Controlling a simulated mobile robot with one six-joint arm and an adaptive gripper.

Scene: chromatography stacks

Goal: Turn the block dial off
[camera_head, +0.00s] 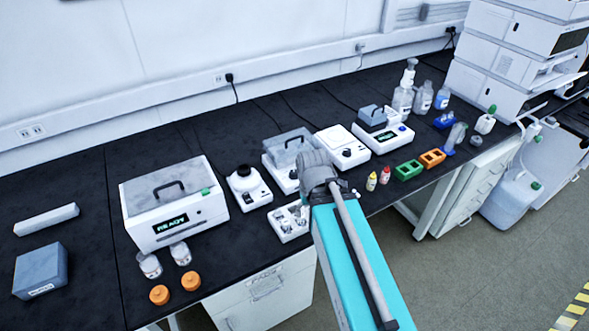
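A white unit (393,139) with a grey-blue block (372,116) on top and a lit green display stands right of centre on the black bench. A small blue round control (403,128) shows on its front right; I cannot tell its setting or be sure it is the block dial. My gripper (317,167) is at the end of my arm, left of this unit and in front of the clear-lidded unit. It appears as a grey shape seen from behind. Its fingertips are hidden, so I cannot see whether it is open or touching anything.
A white flat-topped unit with a dark knob (347,153) stands between my gripper and the block unit. The clear-lidded unit (289,143), a small mixer (249,190) and a box reading READY (150,238) stand left. Small bottles (371,181) and green (408,170) and orange racks (432,158) line the front edge.

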